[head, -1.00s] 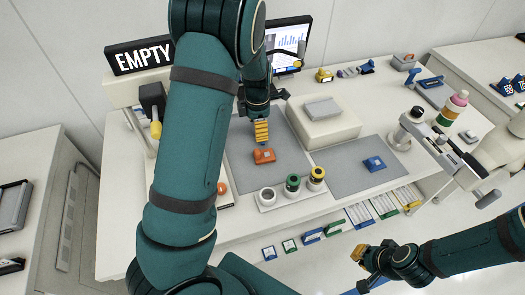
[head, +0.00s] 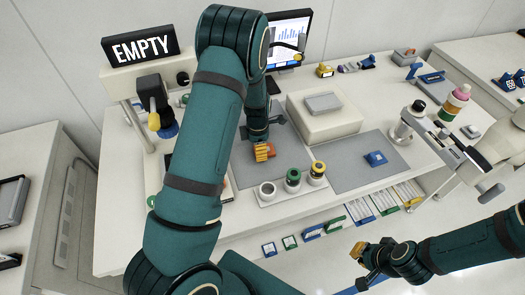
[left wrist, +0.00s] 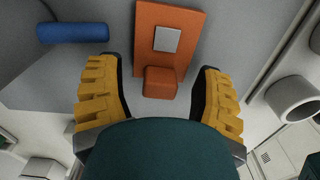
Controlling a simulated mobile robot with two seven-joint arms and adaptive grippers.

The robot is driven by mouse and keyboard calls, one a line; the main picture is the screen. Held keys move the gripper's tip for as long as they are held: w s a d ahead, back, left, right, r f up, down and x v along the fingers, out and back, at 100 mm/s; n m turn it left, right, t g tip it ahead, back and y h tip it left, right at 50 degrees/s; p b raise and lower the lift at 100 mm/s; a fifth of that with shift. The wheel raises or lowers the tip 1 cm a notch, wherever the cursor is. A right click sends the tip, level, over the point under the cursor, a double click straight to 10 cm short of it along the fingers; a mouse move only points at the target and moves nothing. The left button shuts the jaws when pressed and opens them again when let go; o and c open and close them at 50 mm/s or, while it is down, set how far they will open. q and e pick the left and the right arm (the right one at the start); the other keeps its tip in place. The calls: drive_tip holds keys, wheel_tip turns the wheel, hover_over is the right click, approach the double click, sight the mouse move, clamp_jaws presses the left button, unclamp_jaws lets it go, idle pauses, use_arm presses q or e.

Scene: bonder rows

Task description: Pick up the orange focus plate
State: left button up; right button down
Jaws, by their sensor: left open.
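The orange focus plate (left wrist: 185,22) lies on the grey mat in the left wrist view, with a pale square on it and a raised orange block (left wrist: 160,82) at its near end. My left gripper (left wrist: 157,86) is open, one yellow finger on each side of that block, with gaps visible on both sides. In the head view my left gripper (head: 262,153) is down at the plate and hides most of it. My right gripper (head: 359,251) is low at the right, far from the plate; whether it is open is unclear.
Three ringed cups stand in a white holder (head: 268,202) just in front of the left gripper. A blue plate (head: 376,158) lies on the right grey mat (head: 345,178). A white raised block (head: 325,122) stands behind. A blue cylinder (left wrist: 72,33) shows in the left wrist view.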

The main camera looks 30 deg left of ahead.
use_arm(q)
clamp_jaws()
idle(0.4)
